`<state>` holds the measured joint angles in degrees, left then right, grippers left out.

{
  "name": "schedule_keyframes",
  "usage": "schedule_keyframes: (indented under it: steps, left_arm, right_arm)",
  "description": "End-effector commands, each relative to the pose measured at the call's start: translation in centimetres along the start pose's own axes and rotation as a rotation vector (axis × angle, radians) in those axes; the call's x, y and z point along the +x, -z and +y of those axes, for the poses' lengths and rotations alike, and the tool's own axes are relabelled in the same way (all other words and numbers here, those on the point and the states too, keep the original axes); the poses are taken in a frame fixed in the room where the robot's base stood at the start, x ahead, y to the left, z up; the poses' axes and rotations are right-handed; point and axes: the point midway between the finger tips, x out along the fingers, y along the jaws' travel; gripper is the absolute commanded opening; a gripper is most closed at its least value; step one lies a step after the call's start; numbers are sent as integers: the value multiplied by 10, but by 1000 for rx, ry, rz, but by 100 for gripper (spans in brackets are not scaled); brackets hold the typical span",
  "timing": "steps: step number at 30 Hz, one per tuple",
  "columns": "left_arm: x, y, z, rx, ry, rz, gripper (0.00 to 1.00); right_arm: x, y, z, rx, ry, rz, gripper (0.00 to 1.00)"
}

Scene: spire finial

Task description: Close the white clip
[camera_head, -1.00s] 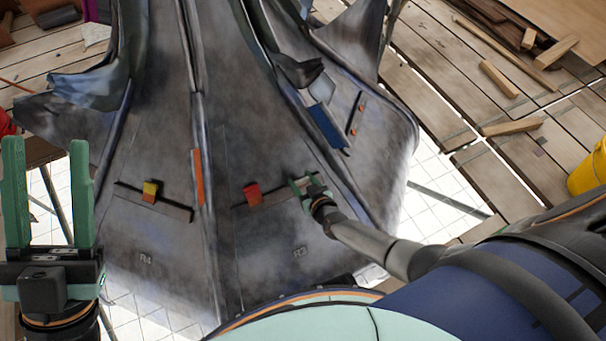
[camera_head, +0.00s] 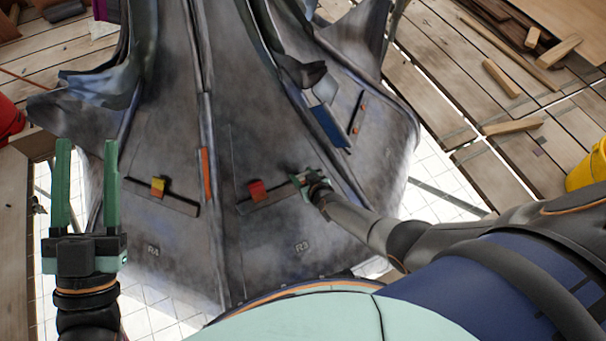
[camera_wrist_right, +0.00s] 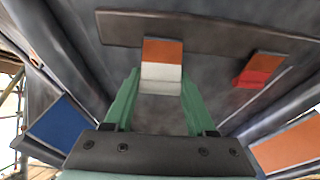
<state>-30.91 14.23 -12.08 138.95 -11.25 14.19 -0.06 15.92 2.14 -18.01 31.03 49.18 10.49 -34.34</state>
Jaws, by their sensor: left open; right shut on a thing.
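The white clip (camera_wrist_right: 161,77) has a white front face and an orange part above it, and it sits at a dark bar (camera_wrist_right: 215,35) on the grey metal surface. In the right wrist view, my right gripper (camera_wrist_right: 160,85) is shut on the clip, with one green finger on each side. In the head view, my right gripper (camera_head: 308,182) is at the right end of that bar and hides the clip. My left gripper (camera_head: 87,150) is open and empty, fingers pointing up in the picture, left of the spire.
A red clip (camera_head: 257,191) sits on the same bar, and a yellow and red clip (camera_head: 158,187) on the bar to the left. An orange strip (camera_head: 205,175) and a blue panel (camera_head: 329,127) are on the spire. A yellow bucket (camera_head: 588,168) stands far right.

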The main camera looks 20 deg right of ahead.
Motion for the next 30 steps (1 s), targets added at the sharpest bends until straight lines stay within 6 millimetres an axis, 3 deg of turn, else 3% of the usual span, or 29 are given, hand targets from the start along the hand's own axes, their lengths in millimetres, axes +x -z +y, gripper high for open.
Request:
schedule_keyframes:
  steps: [6, 7, 14, 26, 30]
  left_arm:
    - [0, 0, 0, -1, 0, 0, 50]
    - [0, 0, 0, -1, 0, 0, 50]
    - [0, 0, 0, -1, -1, 0, 50]
    - [1, 0, 0, -5, 0, -11, 50]
    - [-4, -31, 2, -39, 5, -135, 50]
  right_arm:
    - [0, 0, -1, -2, 2, -1, 0]
    - [0, 0, -1, -2, 2, 0, 59]
    - [0, 0, -1, -1, 1, 1, 85]
    - [-2, 1, 0, -1, 0, 1, 86]
    - [-8, 2, 0, -1, 0, 1, 86]
